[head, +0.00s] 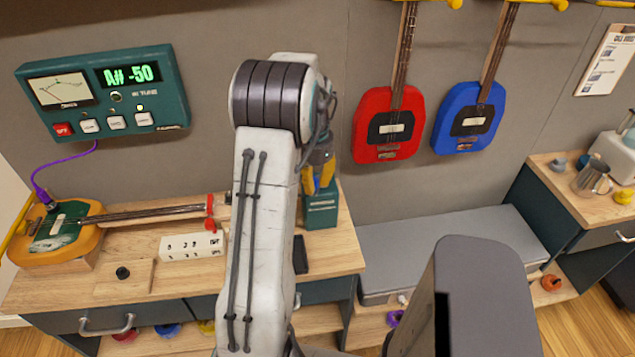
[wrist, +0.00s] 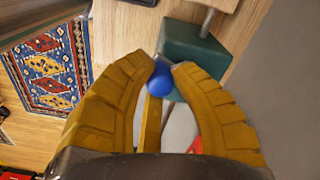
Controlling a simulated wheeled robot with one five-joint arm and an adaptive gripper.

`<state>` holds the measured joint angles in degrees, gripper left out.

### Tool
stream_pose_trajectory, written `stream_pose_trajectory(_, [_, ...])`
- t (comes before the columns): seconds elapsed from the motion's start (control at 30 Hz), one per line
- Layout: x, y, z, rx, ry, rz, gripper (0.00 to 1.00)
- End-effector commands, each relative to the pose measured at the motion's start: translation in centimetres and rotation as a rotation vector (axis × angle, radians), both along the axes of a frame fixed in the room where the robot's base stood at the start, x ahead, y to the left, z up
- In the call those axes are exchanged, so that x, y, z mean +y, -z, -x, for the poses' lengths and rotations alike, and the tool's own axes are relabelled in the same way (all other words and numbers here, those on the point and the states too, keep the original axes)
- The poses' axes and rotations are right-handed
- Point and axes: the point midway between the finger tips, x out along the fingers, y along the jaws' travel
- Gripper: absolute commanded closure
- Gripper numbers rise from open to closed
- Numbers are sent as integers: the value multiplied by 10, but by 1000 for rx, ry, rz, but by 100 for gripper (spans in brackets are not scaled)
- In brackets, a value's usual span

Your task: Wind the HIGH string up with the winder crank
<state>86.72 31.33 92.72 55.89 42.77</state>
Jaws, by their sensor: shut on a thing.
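My gripper (head: 318,184) is at the teal winder box (head: 320,211) at the right end of the bench, partly behind my arm. In the wrist view my yellow fingers (wrist: 164,68) are shut on a blue round knob (wrist: 161,81), apparently the winder's crank knob. The teal box (wrist: 194,50) is just beyond it. The crank's arm cannot be made out clearly. An orange and green guitar (head: 88,208) lies on the bench at the left, its neck pointing right to a red headstock (head: 209,213). The wall tuner (head: 103,91) reads "A# -50", with a small lamp lit above its right button.
A white labelled box (head: 192,246) and a wooden block with a black knob (head: 123,273) lie before the guitar. A red guitar (head: 388,128) and a blue guitar (head: 468,122) hang on the wall. A grey bench seat (head: 450,243) is to the right.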

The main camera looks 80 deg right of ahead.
Motion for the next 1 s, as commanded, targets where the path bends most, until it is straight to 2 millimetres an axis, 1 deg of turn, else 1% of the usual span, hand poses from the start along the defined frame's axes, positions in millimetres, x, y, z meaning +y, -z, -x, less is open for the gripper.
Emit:
stream_pose_trajectory(0.03, [2,2,-1,0,15,-8,100])
stream_pose_trajectory(0.23, [1,2,-3,1,56,-8,100])
stream_pose_trajectory(0.7, [1,3,-4,1,66,-8,100])
stream_pose_trajectory(0.73, [1,3,-4,1,66,-8,76])
stream_pose_trajectory(1.0, [0,1,-4,0,66,-4,53])
